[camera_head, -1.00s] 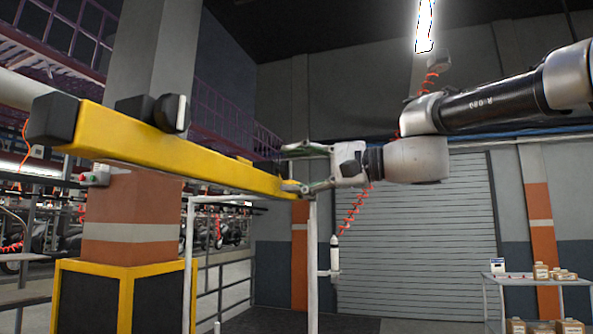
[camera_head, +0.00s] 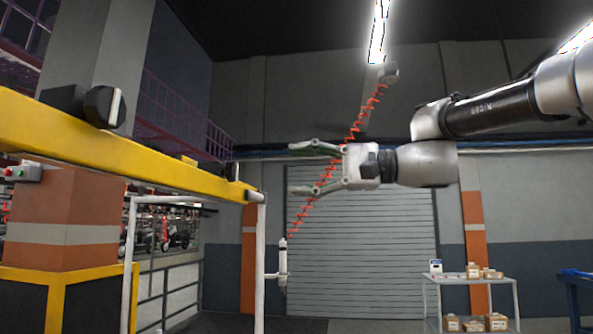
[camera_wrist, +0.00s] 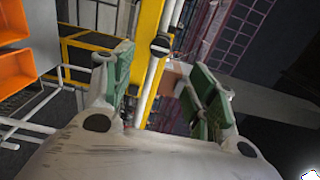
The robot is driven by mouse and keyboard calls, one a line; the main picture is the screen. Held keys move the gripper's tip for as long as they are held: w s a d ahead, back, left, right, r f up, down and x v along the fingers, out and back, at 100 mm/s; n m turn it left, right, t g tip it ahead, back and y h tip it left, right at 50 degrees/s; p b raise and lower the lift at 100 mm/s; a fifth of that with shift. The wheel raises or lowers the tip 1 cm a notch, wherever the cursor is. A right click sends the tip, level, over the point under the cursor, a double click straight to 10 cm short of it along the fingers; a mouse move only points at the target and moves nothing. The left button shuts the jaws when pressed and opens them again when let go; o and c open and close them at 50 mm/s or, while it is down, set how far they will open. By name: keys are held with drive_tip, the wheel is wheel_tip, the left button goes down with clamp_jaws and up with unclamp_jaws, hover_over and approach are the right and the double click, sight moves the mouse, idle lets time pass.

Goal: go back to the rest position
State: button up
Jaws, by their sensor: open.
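My gripper (camera_head: 318,167) is open and empty in the head view, its two fingers spread apart and pointing left. It is held in the air to the right of the yellow beam's end, in front of the roller shutter. In the wrist view my gripper (camera_wrist: 165,88) shows two green-padded fingers with a clear gap and nothing between them. The yellow beam (camera_head: 110,148) runs from the left edge to near the middle, apart from the fingers. It also shows between the fingers in the wrist view (camera_wrist: 150,45), farther off.
A red coiled hose (camera_head: 363,120) hangs behind my gripper, with a white tool (camera_head: 282,262) below. A white frame (camera_head: 260,270) stands under the beam. A shelf cart (camera_head: 450,280) with small boxes is at lower right. Orange bins (camera_wrist: 14,72) show in the wrist view.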

idle(0.3)
drive_tip(key=d+f+t+h, duration=0.1)
drive_tip(key=d+f+h, duration=0.55)
drive_tip(key=f, duration=0.65)
drive_tip(key=d+f+t+h, duration=0.1)
drive_tip(key=d+f+h, duration=0.2)
drive_tip(key=d+f, duration=0.85)
drive_tip(key=s+d+f+h, duration=0.2)
drive_tip(key=s+d+f, duration=0.2)
drive_tip(key=d, duration=0.3)
drive_tip(key=s+d+f+h, duration=0.3)
drive_tip(key=s+d+f, duration=0.2)
drive_tip(key=d, duration=0.2)
drive_tip(key=s+d+f+n+t+h, duration=0.1)
drive_tip(key=s+d+f+h, duration=0.2)
drive_tip(key=s+d+f, duration=0.2)
drive_tip(key=d, duration=0.3)
drive_tip(key=shift+s, duration=0.3)
drive_tip(key=shift+f+h, duration=0.1)
drive_tip(key=shift+h, duration=0.15)
